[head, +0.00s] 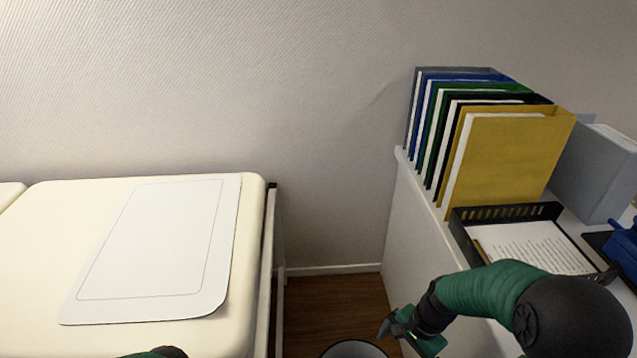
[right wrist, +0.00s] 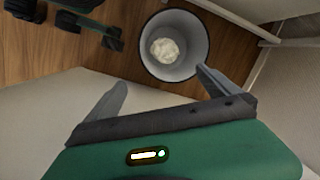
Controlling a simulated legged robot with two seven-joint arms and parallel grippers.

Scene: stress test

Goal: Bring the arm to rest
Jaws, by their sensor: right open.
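My right arm, with a green sleeve and black joints, comes in at the lower right of the head view. Its gripper (head: 388,327) points down and left, near a round bin (head: 354,349) at the bottom edge. In the right wrist view the right gripper (right wrist: 162,88) has its two grey fingers spread wide with nothing between them. The bin (right wrist: 191,68) stands on the floor beyond the fingers and has a crumpled pale ball (right wrist: 166,51) inside. Only a small dark green piece of my left arm shows at the bottom of the head view; the left gripper is hidden.
A padded cream table (head: 40,225) with a white mat (head: 150,310) is on the left. A white cabinet (head: 405,230) on the right bears several binders (head: 512,155) and a black paper tray (head: 465,240). Wooden floor (head: 310,305) lies between them.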

